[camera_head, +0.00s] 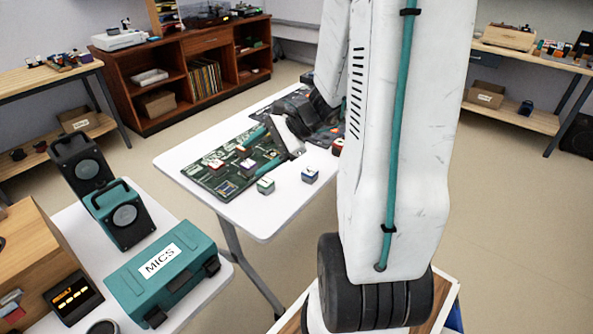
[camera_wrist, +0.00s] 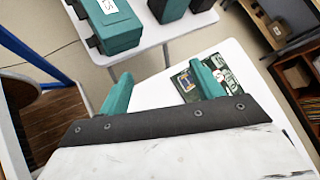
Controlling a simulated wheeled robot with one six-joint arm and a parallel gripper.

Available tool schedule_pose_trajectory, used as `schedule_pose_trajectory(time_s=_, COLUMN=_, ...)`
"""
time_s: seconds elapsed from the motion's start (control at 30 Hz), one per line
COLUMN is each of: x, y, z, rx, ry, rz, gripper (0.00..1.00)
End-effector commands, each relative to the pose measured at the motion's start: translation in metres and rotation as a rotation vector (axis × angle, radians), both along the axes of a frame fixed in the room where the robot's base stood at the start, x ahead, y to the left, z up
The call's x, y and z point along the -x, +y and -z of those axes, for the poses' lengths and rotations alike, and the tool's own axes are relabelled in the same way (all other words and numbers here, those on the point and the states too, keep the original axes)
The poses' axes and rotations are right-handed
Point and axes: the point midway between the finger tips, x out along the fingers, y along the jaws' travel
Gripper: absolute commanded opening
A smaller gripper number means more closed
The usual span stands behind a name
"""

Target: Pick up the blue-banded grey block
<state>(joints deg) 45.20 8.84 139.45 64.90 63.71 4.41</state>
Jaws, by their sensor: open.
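The block that looks blue-banded and grey (camera_head: 310,174) sits on the bare white table (camera_head: 262,222), right of the circuit-patterned mat. The band is small and hard to read. My gripper (camera_head: 254,156) is over the mat, left of that block and apart from it, with its teal fingers spread. In the wrist view the two teal fingers of my gripper (camera_wrist: 160,72) are wide apart with nothing between them. The block is not visible in the wrist view.
On or beside the mat (camera_head: 208,180) are a red block (camera_head: 216,164), a purplish block (camera_head: 247,169) and a green-banded block (camera_head: 265,186). Another red block (camera_head: 338,147) stands near my arm. A teal MICS case (camera_head: 163,270) and speakers (camera_head: 122,214) occupy a separate table.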

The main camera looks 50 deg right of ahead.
Motion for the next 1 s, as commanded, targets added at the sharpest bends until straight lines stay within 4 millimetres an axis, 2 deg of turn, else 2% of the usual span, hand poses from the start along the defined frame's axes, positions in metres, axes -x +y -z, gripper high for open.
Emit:
schedule_pose_trajectory(time_s=0.03, x=-0.003, y=-0.030, z=0.020, rx=-0.071, ry=0.023, rz=0.138, gripper=0.66)
schedule_pose_trajectory(time_s=0.13, x=-0.003, y=-0.086, z=0.055, rx=-0.196, ry=0.053, rz=0.406, gripper=0.66)
schedule_pose_trajectory(time_s=0.2, x=0.004, y=-0.123, z=0.081, rx=-0.274, ry=0.071, rz=0.582, gripper=0.66)
schedule_pose_trajectory(time_s=0.3, x=0.020, y=-0.166, z=0.116, rx=-0.364, ry=0.094, rz=0.794, gripper=0.66)
schedule_pose_trajectory(time_s=0.4, x=0.037, y=-0.195, z=0.143, rx=-0.429, ry=0.110, rz=0.950, gripper=0.66)
schedule_pose_trajectory(time_s=0.5, x=0.049, y=-0.212, z=0.159, rx=-0.467, ry=0.119, rz=1.044, gripper=0.66)
schedule_pose_trajectory(time_s=0.63, x=0.050, y=-0.219, z=0.170, rx=-0.485, ry=0.124, rz=1.088, gripper=0.66)
schedule_pose_trajectory(time_s=1.0, x=0.008, y=-0.216, z=0.192, rx=-0.484, ry=0.125, rz=1.085, gripper=0.66)
